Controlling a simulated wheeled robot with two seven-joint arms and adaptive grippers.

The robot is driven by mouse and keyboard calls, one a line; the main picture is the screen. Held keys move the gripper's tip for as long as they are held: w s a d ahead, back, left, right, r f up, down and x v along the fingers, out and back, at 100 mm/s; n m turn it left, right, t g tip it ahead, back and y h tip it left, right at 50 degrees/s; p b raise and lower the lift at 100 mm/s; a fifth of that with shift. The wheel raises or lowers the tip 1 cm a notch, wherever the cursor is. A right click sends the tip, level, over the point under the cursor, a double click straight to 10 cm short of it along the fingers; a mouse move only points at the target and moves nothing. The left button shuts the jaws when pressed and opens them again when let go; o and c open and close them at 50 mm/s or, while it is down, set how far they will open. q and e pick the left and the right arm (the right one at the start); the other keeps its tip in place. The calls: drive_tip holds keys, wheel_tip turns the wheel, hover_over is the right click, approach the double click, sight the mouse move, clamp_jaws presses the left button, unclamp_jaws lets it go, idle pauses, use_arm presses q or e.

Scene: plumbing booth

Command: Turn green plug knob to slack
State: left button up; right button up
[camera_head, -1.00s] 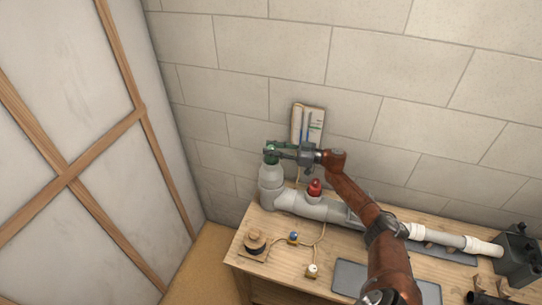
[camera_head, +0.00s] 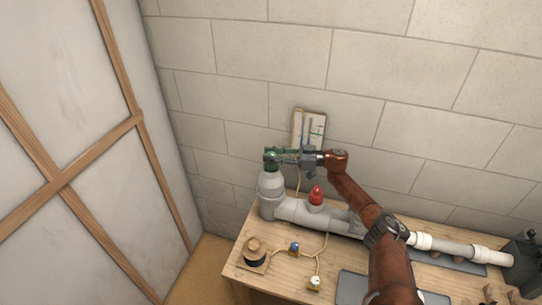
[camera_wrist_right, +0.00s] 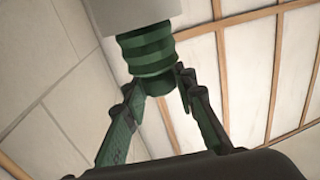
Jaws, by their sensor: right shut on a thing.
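The green plug knob (camera_wrist_right: 147,48) is ridged and sits on the end of a grey fitting (camera_wrist_right: 132,14) in the right wrist view. In the head view the knob (camera_head: 270,164) is mostly hidden by my right gripper (camera_head: 274,155), above the upright grey pipe end (camera_head: 271,185). The right gripper comes in from the right, roughly level. In the wrist view its two green fingers (camera_wrist_right: 160,86) are on either side of the knob's lower end, shut on it. My left gripper is not in view.
A red plug (camera_head: 316,195) stands on the grey pipe close beside. A panel (camera_head: 309,128) is at the wall behind. A wooden spool (camera_head: 254,250), a cord and small valves lie on the workbench (camera_head: 300,268). A dark box (camera_head: 520,262) is at the right.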

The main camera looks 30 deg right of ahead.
drive_tip(key=shift+s+a+f, duration=0.1)
drive_tip(key=shift+f, duration=0.05)
idle(0.7)
drive_tip(key=o, duration=1.2)
drive_tip(key=v, duration=1.2)
drive_tip(key=shift+s, duration=0.1)
